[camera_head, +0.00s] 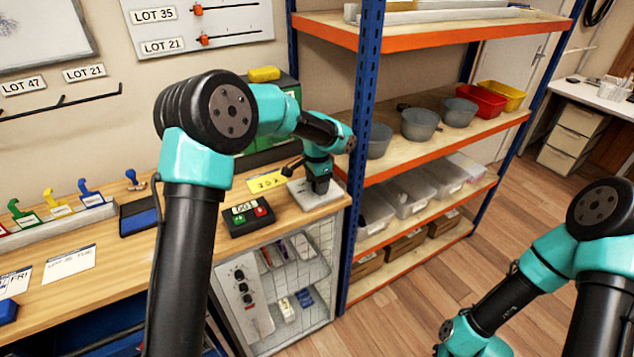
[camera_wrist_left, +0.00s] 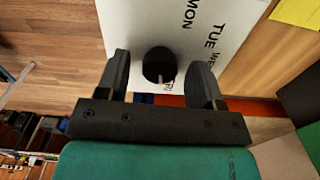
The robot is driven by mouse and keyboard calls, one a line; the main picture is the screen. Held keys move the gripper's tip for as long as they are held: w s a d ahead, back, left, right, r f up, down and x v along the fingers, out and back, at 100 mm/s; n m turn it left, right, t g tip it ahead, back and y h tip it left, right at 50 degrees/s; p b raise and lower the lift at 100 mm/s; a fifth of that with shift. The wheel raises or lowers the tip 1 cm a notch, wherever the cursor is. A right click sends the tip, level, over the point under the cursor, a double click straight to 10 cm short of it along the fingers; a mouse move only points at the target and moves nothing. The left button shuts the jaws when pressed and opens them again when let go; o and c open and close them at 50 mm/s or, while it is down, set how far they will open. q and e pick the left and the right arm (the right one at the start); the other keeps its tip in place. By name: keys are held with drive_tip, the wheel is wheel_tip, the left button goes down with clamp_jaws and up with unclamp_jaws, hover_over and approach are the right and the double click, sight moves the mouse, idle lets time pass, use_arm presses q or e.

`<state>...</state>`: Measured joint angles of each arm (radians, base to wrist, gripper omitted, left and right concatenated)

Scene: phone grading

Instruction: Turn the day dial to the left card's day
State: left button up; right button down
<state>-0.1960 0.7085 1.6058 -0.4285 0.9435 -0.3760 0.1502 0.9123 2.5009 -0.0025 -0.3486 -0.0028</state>
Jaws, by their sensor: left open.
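The day dial is a black round knob (camera_wrist_left: 158,62) on a white plate (camera_wrist_left: 127,20). MON, TUE and part of another day show on the plate, with letters that look like FRI partly hidden by the knob. A small light mark shows at the knob's lower edge. In the head view the plate (camera_head: 327,203) lies at the bench's right end. My left gripper (camera_head: 319,188) points down over it. In the left wrist view its open fingers (camera_wrist_left: 160,80) stand either side of the knob, apart from it. The left card (camera_head: 14,284) reads FRI, and another card (camera_head: 70,263) beside it seems to read TUE.
A shelf post (camera_head: 364,130) stands close right of my left arm.

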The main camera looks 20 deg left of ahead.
use_arm(q)
wheel_tip(320, 180, up, 17)
drive_tip(key=shift+r, duration=0.2)
idle(0.6)
